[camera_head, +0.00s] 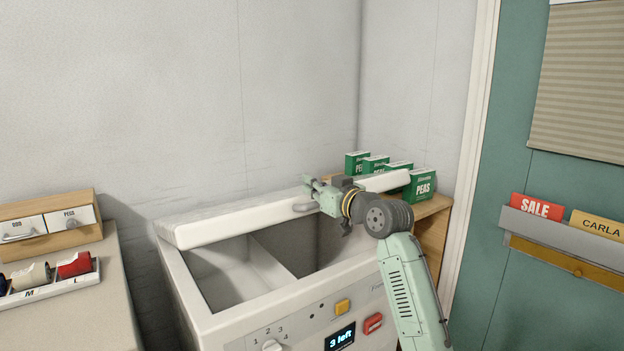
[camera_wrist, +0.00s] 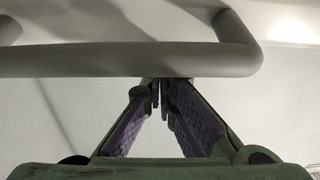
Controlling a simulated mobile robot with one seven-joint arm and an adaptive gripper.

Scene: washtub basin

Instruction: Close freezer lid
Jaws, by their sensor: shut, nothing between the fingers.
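The white freezer (camera_head: 290,305) stands in the middle with its top open, showing a divided well. Its white lid (camera_head: 225,224) sits along the back edge and leaves the well uncovered. The lid's grey handle (camera_head: 303,206) is on the side toward the well. My gripper (camera_head: 311,184) is shut and empty, over the lid close to the handle. In the wrist view the handle (camera_wrist: 130,58) is a thick grey bar across the picture, just beyond the closed fingertips (camera_wrist: 160,90). I cannot tell whether they touch it. My wrist hides part of the lid.
Green PEAS boxes (camera_head: 420,185) stand on a wooden shelf (camera_head: 432,208) behind the freezer's right end. A counter (camera_head: 75,315) with a wooden drawer box (camera_head: 50,240) and tape tray (camera_head: 50,283) is at left. A teal door (camera_head: 560,290) is at right.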

